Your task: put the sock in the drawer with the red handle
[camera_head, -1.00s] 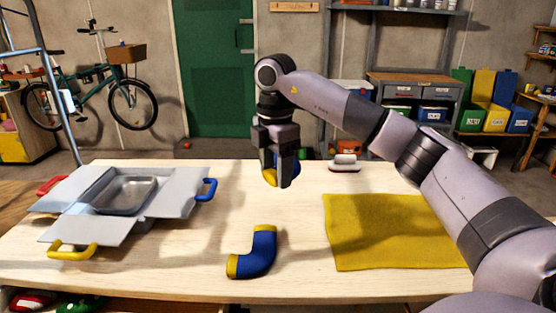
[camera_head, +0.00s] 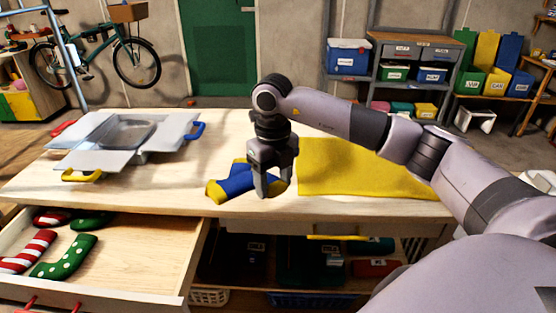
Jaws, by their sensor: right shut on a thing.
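The blue sock with yellow ends (camera_head: 236,180) lies on the tabletop near its front edge. My right gripper (camera_head: 268,190) points down at the sock's right side, with its fingers shut on blue and yellow cloth. The fingers hide part of it, and I cannot tell whether one or two socks are there. The wooden drawer (camera_head: 140,268) at lower left is pulled open. Red handle parts (camera_head: 75,307) show at its front, cut off by the picture's bottom edge. My left gripper is not in view.
Striped and dotted socks (camera_head: 65,257) lie in the drawer's left part; its right part is bare. A flapped box (camera_head: 90,158) with coloured handles stands on the table. A yellow cloth (camera_head: 360,170) lies at right. A yellow handle (camera_head: 337,238) marks a closed drawer.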

